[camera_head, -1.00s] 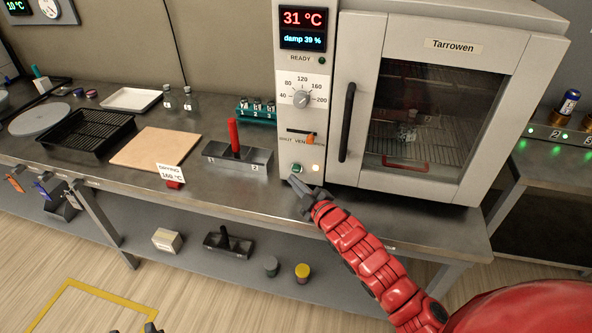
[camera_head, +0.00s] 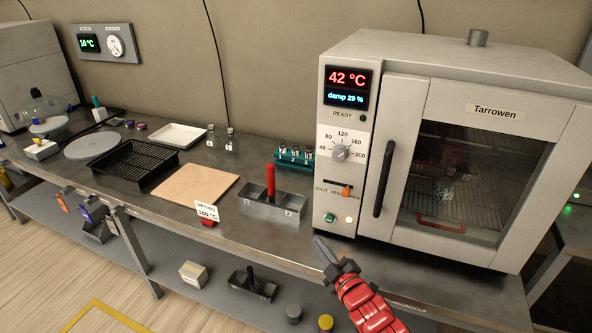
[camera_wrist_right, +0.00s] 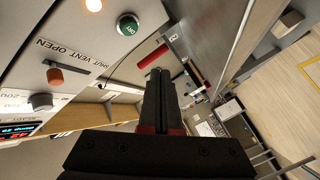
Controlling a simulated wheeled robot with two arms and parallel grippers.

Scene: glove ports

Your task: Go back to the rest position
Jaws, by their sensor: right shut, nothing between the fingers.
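My right gripper (camera_head: 322,250) is shut and empty, in front of the lower left corner of the grey Tarrowen oven (camera_head: 350,70). In the right wrist view its fingers (camera_wrist_right: 160,80) are together, with nothing between them. The green button (camera_head: 330,218) on the oven panel is just above the fingertips, apart from them; it also shows in the wrist view (camera_wrist_right: 128,26). The lamp beside it is lit. The oven display (camera_head: 347,88) reads 42 °C and damp 29 %. The oven door is closed. My left gripper is out of view.
Left of the oven, the bench (camera_head: 235,255) holds a divided metal tray (camera_head: 290,203) with a red handle, a teal vial rack (camera_head: 293,168), a tan board (camera_head: 195,184) and a black basket (camera_head: 130,158). A lower shelf holds several small items.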

